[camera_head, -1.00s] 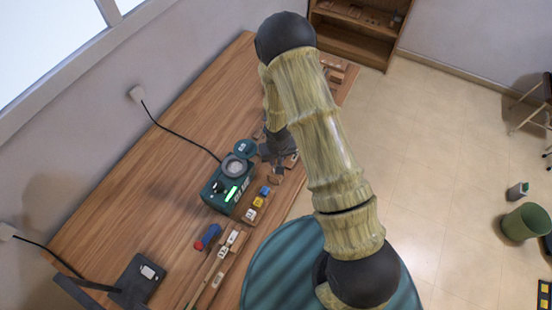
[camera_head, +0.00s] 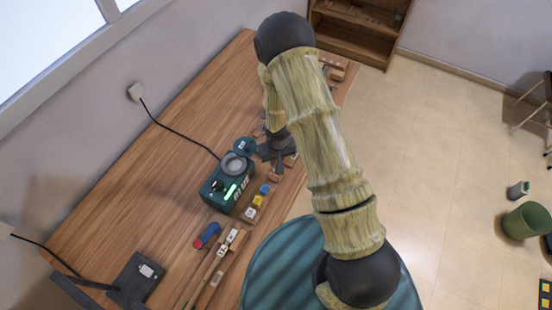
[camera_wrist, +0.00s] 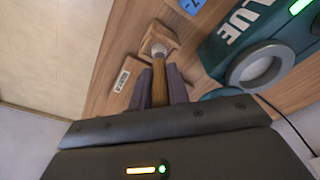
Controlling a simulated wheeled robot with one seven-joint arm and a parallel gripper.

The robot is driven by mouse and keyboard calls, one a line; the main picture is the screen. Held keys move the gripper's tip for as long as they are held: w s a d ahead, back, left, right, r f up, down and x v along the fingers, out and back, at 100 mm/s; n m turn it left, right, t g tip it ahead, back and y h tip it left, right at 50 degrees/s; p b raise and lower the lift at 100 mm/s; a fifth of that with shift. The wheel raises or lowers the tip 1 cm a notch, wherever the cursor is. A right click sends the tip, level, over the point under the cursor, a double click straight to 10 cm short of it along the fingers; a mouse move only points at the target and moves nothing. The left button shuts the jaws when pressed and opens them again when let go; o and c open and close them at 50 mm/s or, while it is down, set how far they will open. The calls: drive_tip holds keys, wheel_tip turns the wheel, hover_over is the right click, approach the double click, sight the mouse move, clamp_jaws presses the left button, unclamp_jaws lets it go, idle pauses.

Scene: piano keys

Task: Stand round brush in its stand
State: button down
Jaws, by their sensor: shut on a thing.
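My gripper (camera_wrist: 160,88) is shut on the wooden handle of the round brush (camera_wrist: 160,92) in the wrist view. The brush's pale end (camera_wrist: 159,50) is at a small wooden stand (camera_wrist: 160,36). I cannot tell whether that end is inside the stand or only above it. A small labelled wooden block (camera_wrist: 122,80) lies beside the stand; its lettering is too small to read surely. In the head view my gripper (camera_head: 277,150) is over the table's right edge area, and the brush is hidden there.
A teal device (camera_head: 228,184) with a round top and a green display stands close to the gripper. Coloured blocks (camera_head: 257,201) lie in front of it. A red-and-blue cylinder (camera_head: 206,235) lies farther left. The wooden table (camera_head: 150,180) is clear toward the wall.

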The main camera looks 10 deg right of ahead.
drive_tip(key=shift+f+b, duration=1.55)
drive_tip(key=shift+f, duration=0.2)
idle(2.2)
idle(0.4)
drive_tip(key=c, duration=0.9)
unclamp_jaws()
drive_tip(key=shift+o, duration=0.2)
drive_tip(key=shift+r+p, duration=2.3)
drive_tip(key=shift+r, duration=1.2)
drive_tip(key=shift+w+r, duration=0.1)
